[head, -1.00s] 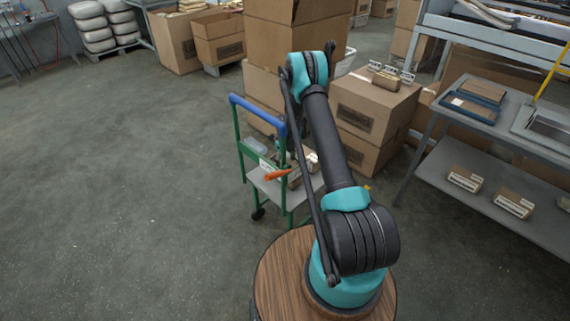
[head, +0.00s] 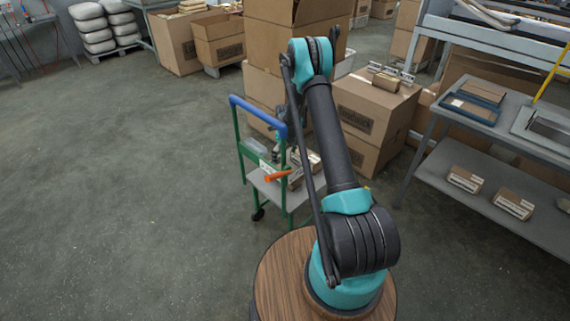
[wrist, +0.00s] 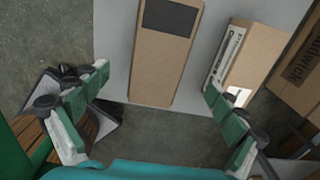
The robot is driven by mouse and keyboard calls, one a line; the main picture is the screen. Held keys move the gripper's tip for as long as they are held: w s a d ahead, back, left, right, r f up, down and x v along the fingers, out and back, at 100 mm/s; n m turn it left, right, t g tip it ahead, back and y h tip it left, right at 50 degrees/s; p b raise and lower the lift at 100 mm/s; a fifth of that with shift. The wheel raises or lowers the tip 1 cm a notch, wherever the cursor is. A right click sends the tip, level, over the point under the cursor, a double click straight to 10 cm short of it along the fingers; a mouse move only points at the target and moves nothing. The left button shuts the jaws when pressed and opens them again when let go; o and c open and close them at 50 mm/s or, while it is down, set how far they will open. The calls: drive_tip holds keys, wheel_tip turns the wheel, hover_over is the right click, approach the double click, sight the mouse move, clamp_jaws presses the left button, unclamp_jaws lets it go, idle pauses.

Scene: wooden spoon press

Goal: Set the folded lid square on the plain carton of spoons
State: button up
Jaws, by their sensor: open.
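My gripper (wrist: 158,82) is open in the wrist view, one finger on each side, with nothing between the tips. Just ahead of it a long brown cardboard piece (wrist: 160,72) with a dark rectangle at its far end lies on a pale grey surface. To its right, near the right fingertip, is a brown carton (wrist: 250,62) with white print along its side. The two stand apart. I cannot tell for sure which is the folded lid and which the plain carton. In the head view my arm partly hides the cart's load.
A green cart (head: 243,165) with a blue handle (head: 257,115) stands before me, an orange item (head: 278,175) at its side. Large cartons (head: 372,112) stand behind and right. A grey bench (head: 490,125) at right holds trays, with small printed cartons (head: 465,179) below. Floor at left is clear.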

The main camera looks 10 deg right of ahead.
wheel_tip(320, 180, up, 7)
drive_tip(key=shift+r, duration=0.2)
idle(0.5)
